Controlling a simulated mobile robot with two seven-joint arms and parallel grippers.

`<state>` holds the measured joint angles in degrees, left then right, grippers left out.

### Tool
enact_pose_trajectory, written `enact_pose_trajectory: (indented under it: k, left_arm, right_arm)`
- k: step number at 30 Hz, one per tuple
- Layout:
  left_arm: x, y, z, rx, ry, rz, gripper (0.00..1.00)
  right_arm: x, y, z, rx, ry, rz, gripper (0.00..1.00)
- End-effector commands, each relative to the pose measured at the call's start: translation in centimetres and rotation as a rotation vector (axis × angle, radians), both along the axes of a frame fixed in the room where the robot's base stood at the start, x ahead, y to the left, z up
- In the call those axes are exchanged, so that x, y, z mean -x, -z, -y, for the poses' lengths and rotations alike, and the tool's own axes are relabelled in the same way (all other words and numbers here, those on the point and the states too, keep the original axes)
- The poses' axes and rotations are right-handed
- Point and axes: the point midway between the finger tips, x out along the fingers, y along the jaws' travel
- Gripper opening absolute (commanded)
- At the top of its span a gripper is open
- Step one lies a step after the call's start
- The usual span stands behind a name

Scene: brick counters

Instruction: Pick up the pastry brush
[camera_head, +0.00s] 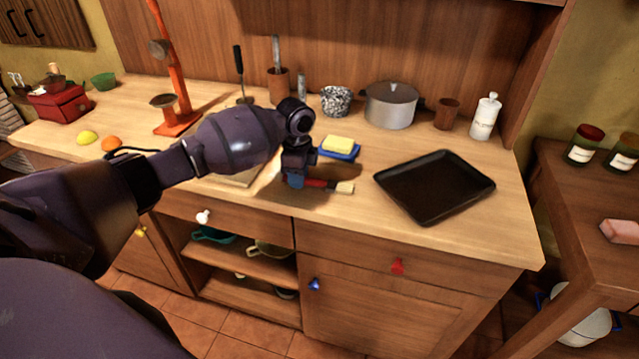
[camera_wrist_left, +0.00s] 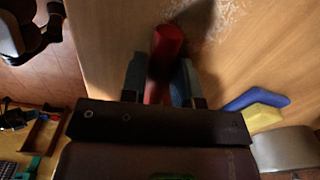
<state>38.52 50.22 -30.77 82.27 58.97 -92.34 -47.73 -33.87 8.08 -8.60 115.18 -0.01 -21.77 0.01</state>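The pastry brush (camera_head: 344,187) has a red handle and pale bristles. In the head view it is at the counter's front, bristles to the right. My left gripper (camera_head: 294,180) is over its handle end and hides part of it. In the left wrist view, the red handle (camera_wrist_left: 166,45) runs between the two fingers of my left gripper (camera_wrist_left: 160,72). The fingers are close on both sides of the handle. I cannot tell whether they press on it. My right gripper is not in view.
A black baking tray (camera_head: 434,212) lies to the right. A grey pot (camera_head: 391,107) and a speckled bowl (camera_head: 336,101) stand at the back. The counter (camera_head: 330,215) is clear in front of the brush.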

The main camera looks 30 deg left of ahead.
Motion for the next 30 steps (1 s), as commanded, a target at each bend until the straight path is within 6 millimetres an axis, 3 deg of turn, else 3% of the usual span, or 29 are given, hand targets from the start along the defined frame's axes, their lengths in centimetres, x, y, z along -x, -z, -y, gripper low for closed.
enact_pose_trajectory:
  k: [1, 5, 6, 30]
  left_arm:
    - [0.0, -0.01, 0.0, 0.0, 0.0, 0.0, 0.21]
    - [0.0, -0.01, -0.01, 0.0, 0.0, 0.0, 0.01]
    - [0.0, 0.0, -0.01, 0.0, 0.0, 0.0, 0.0]
    - [0.09, 0.2, -0.02, -0.001, 0.0, -0.003, 0.0]
  right_arm:
    - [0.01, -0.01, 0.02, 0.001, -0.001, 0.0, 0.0]
    - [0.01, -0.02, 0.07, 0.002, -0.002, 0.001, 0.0]
    - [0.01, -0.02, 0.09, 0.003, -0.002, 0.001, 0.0]
    - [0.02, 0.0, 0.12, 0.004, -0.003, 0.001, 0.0]
